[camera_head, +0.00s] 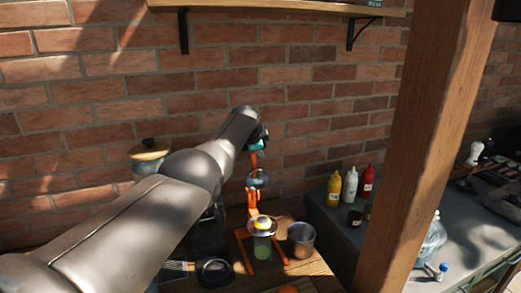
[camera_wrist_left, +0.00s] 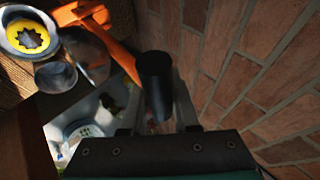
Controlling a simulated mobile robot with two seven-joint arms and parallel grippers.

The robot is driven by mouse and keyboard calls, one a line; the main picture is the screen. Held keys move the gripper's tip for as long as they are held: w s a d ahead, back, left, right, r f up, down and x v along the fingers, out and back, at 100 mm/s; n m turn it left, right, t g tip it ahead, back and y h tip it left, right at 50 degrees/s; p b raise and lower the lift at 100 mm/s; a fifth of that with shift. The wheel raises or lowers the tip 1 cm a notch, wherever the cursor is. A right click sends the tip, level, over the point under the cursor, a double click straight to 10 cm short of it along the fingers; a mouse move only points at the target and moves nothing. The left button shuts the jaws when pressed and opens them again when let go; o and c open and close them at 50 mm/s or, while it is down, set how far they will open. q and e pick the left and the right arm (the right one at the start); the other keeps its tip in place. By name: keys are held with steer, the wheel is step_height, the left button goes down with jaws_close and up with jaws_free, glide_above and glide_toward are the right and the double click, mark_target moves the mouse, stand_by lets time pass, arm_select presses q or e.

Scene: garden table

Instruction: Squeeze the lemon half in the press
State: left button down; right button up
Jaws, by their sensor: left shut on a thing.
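The orange press (camera_head: 254,200) stands on the wooden table, its raised lever reaching up to my left gripper (camera_head: 258,140). A yellow lemon half (camera_head: 262,222) sits in the press's bowl, above a greenish glass. In the left wrist view the lemon half (camera_wrist_left: 32,38) appears as a yellow ring with a dark star-shaped centre, at top left. There, the fingers of my left gripper (camera_wrist_left: 160,100) are closed around a dark cylindrical handle (camera_wrist_left: 155,75), beside the orange press arm (camera_wrist_left: 118,50). My left arm hides part of the table. My right gripper is not in view.
A metal cup (camera_head: 301,238) stands just right of the press. A wooden-lidded jar (camera_head: 150,155) is partly behind my arm. Red, white and yellow bottles (camera_head: 350,186) stand on the side counter. A wooden post (camera_head: 425,130) rises at right; the brick wall (camera_head: 310,95) is behind.

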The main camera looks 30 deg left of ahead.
arm_select(q)
steer(key=c, duration=1.1)
jaws_free()
steer(key=shift+s+a+f, duration=0.4)
steer(key=shift+f, duration=0.25)
steer(key=o, duration=0.4)
steer(key=shift+a, duration=0.15)
steer(key=shift+w+r, duration=0.1)
steer(key=shift+r, duration=0.1)
steer(key=shift+r, duration=0.1)
